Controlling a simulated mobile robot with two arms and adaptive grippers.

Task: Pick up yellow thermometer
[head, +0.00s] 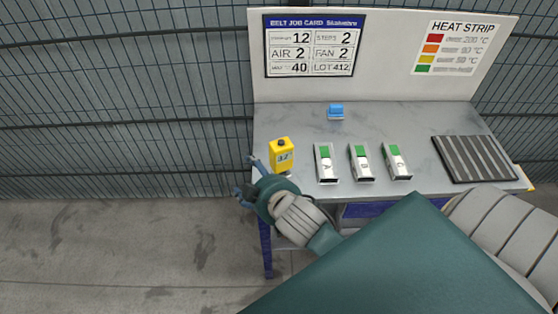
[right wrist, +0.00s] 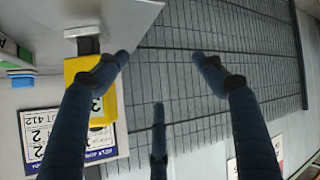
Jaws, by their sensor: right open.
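The yellow thermometer (head: 281,154) stands upright near the front left corner of the table, with a dark knob on top and a small display on its face. My right gripper (head: 246,177) is at the table's left front corner, just left of and in front of the thermometer. Its fingers are spread and empty. In the right wrist view the thermometer (right wrist: 82,72) lies left of the open fingers (right wrist: 160,75), partly covered by the left finger. I cannot tell whether that finger touches it. My left gripper is out of view.
The grey table (head: 400,122) also holds three white-and-green devices marked A (head: 326,163), B (head: 361,163) and C (head: 396,161). A blue item (head: 336,111) sits at the back and a dark ribbed mat (head: 474,158) at the right. A wire fence (head: 120,100) stands behind.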

